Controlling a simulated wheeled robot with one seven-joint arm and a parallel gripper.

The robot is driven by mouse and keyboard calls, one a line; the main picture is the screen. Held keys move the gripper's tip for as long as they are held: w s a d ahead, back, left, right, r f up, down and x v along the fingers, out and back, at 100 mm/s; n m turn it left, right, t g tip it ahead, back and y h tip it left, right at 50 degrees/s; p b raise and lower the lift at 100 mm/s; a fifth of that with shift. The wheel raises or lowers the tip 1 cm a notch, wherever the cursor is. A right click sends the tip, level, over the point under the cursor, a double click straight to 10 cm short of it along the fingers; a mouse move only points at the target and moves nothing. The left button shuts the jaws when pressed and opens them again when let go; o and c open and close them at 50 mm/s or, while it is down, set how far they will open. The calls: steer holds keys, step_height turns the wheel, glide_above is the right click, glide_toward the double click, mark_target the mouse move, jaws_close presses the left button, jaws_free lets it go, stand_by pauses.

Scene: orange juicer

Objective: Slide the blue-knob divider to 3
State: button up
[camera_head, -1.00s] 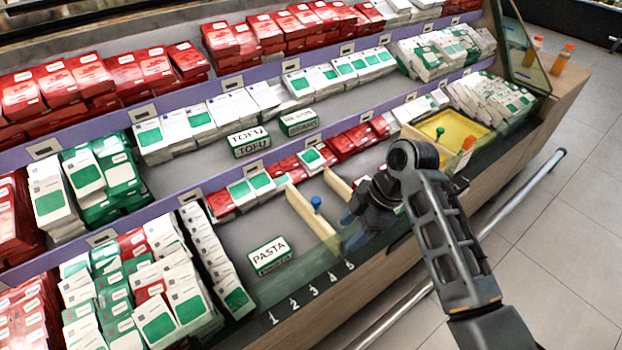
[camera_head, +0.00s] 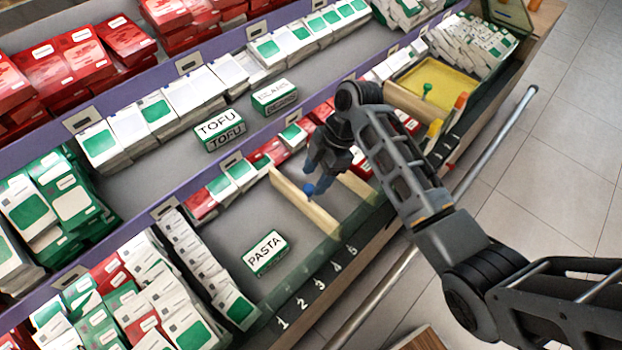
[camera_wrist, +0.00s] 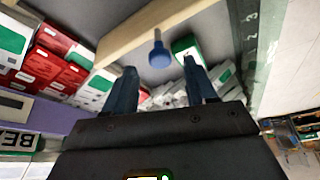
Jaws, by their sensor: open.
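The blue-knob divider (camera_head: 300,203) is a pale wooden board across the shelf, its front end roughly in line with the 5 on the front edge. Its blue knob (camera_head: 309,189) stands up from the board. My gripper (camera_head: 316,183) is open and empty, right by the knob. In the wrist view, the knob (camera_wrist: 159,55) appears between the tips of my open gripper (camera_wrist: 155,68), with the wooden divider (camera_wrist: 125,35) behind it. I cannot tell whether either finger touches the knob. The 3 mark (camera_head: 319,284) is on the front edge, to the left of 5.
A PASTA box (camera_head: 266,252) lies left of the divider on the otherwise bare shelf. A second wooden divider (camera_head: 358,186) is to the right. A green knob (camera_head: 427,89) stands by a yellow tray (camera_head: 448,78). Carton rows stand behind and left.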

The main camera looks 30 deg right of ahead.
steer(key=shift+x, duration=1.45)
steer(key=shift+c, duration=0.2)
jaws_close()
